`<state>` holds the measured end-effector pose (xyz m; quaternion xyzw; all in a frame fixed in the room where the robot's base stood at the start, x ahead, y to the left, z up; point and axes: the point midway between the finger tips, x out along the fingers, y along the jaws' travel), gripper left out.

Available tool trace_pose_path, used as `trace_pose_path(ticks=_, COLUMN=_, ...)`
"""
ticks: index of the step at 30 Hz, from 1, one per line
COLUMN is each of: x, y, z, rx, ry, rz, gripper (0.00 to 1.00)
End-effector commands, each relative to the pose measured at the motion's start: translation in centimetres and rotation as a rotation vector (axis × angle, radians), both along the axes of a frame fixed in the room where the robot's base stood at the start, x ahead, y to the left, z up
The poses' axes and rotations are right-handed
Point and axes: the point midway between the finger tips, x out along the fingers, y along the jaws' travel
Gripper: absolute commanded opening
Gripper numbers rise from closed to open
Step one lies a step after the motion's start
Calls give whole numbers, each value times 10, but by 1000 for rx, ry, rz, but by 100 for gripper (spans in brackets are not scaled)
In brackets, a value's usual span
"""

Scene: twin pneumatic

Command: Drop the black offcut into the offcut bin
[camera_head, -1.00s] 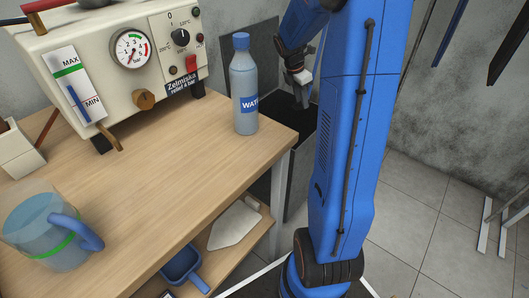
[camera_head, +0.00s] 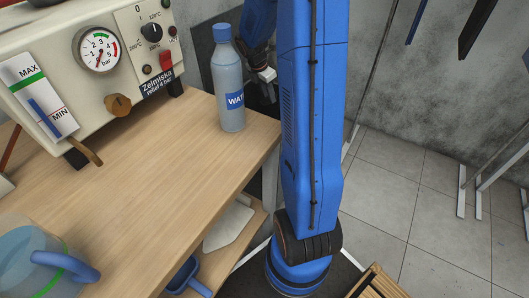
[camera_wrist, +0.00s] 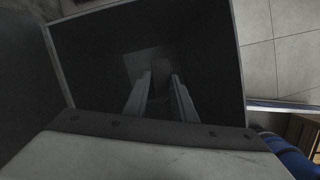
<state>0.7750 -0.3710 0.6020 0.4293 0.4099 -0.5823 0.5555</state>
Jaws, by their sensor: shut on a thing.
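My gripper (camera_wrist: 158,88) points down into the mouth of a dark, square, open bin (camera_wrist: 215,70) in the wrist view. Its two pale fingers are a little apart and closed on a dark piece, the black offcut (camera_wrist: 160,80), which barely stands out from the dark interior. In the head view my gripper (camera_head: 268,82) is right of the water bottle, over the bin (camera_head: 262,108). The bottle, the table and my arm hide part of the bin. The offcut cannot be made out in the head view.
The water bottle (camera_head: 230,85) stands near the wooden table's (camera_head: 165,145) far right corner, close to my arm. A cream machine with a gauge (camera_head: 98,50) stands at the back left. A jug (camera_head: 40,262) is at the front left.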

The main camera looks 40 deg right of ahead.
Motion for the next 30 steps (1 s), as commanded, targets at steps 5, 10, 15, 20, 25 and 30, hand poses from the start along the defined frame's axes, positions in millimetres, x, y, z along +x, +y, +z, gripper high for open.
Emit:
trace_pose_path(ticks=5, x=0, y=0, z=-5, rx=0, ry=0, rz=-1, gripper=3)
trace_pose_path(ticks=10, x=0, y=0, z=-5, rx=0, ry=0, rz=0, gripper=3)
trace_pose_path(ticks=15, x=0, y=0, z=-5, rx=0, ry=0, rz=0, gripper=46)
trace_pose_path(ticks=20, x=0, y=0, z=-5, rx=0, ry=0, rz=0, gripper=46)
trace_pose_path(ticks=25, x=0, y=0, z=-3, rx=0, ry=-1, rz=0, gripper=46)
trace_pose_path(ticks=30, x=1, y=5, z=12, rx=-2, ry=-2, rz=2, gripper=46)
